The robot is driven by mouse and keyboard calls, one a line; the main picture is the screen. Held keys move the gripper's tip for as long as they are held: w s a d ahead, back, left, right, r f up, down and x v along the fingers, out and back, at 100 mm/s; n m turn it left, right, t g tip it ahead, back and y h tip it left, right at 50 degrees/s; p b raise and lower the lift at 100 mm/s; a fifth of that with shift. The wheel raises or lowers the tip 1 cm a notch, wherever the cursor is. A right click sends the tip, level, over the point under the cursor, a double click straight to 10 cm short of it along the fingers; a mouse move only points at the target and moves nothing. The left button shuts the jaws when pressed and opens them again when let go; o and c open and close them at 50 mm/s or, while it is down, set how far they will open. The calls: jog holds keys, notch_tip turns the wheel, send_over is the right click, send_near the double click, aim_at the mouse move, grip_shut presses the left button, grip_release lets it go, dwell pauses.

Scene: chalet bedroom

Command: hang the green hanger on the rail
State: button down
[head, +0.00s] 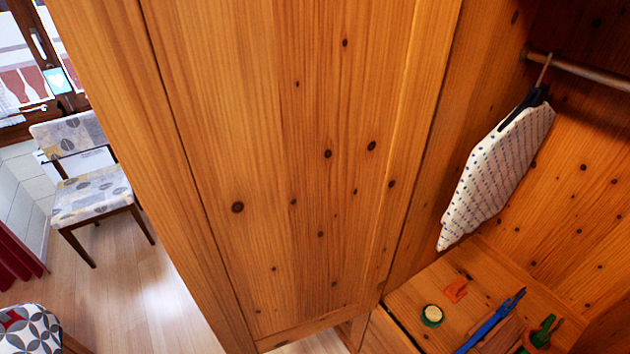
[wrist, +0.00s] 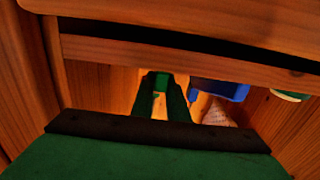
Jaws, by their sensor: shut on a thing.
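In the wrist view the dark green fingers of my gripper (wrist: 162,78) are shut on a brighter green piece, which looks like part of the green hanger (wrist: 160,86). Most of the hanger is hidden. In the head view a small green shape (head: 541,334) shows low at the right, inside the wardrobe. I cannot tell there what is hanger and what is gripper. The rail (head: 590,73) runs across the wardrobe's upper right. A dark hanger (head: 535,97) with a white patterned garment (head: 497,172) hangs on its left end.
A large wooden panel (head: 290,180) fills the middle. The rail right of the garment looks clear.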

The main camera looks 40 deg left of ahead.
jog(key=shift+r, duration=0.9)
jog(key=shift+w+r, duration=0.25)
jog(key=shift+r, duration=0.6)
jog(key=shift+s+d+r, duration=0.2)
jog(key=shift+r, duration=0.15)
jog(key=shift+a+r, duration=0.15)
jog(key=shift+a, duration=0.2)
jog(key=shift+v, duration=1.4)
jog(key=v, duration=0.9)
